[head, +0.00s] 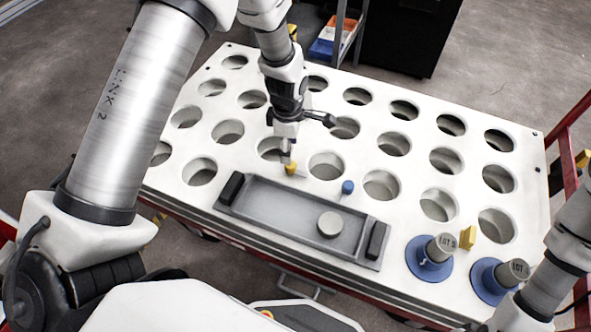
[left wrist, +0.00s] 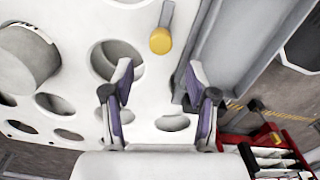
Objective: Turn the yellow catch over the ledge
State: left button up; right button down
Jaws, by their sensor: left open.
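The yellow catch (head: 291,168) is a small knob at the back edge of the grey tray (head: 275,208). In the left wrist view the catch (left wrist: 160,41) has a round yellow end on a short grey arm, beside the tray's long wall (left wrist: 214,45). My left gripper (head: 287,155) points down just behind the catch in the head view. In the left wrist view its two fingers (left wrist: 160,82) are apart and empty, with the catch lying beyond the gap between them. I cannot tell whether a finger touches it. My right gripper is out of view; only part of that arm shows.
A blue knob (head: 347,187) stands along the same tray edge, to the right. A round grey puck (head: 330,224) lies in the tray. The white plate (head: 300,92) has many round holes. Two blue-flanged cylinders (head: 430,259) and a yellow block (head: 467,238) are at the right.

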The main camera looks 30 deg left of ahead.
aim_at(296, 170)
pick_arm(q)
notch_tip(296, 170, down, 7)
jog(key=shift+b, duration=0.95)
grip_shut()
